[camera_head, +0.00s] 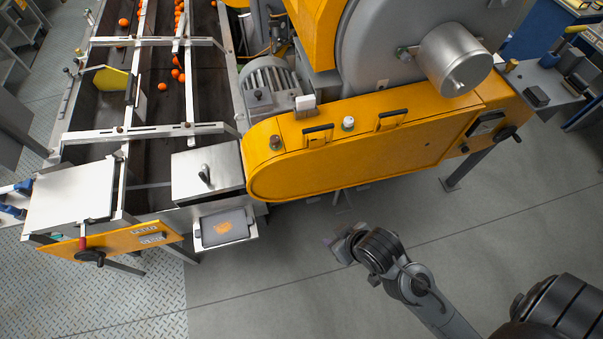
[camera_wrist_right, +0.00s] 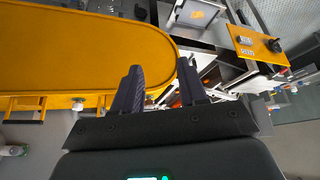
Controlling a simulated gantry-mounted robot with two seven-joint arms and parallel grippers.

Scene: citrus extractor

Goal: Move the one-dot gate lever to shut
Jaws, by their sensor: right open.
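A short lever with a red part (camera_head: 82,241) stands at the front yellow panel (camera_head: 118,240) of the conveyor, at lower left in the head view. A black round knob (camera_head: 90,257) sits just below it. Small light labels are on the panel; I cannot make out any dots, so I cannot tell which lever bears one dot. The panel also shows in the right wrist view (camera_wrist_right: 250,47), at upper right. My right gripper (camera_head: 337,243) is open and empty, over the grey floor, well right of the panel. Its two dark fingers (camera_wrist_right: 157,84) point towards the machine. My left gripper is not in view.
The large yellow housing (camera_head: 370,150) lies above my right gripper in the head view. Oranges (camera_head: 162,87) lie in the lanes. The front floor is clear.

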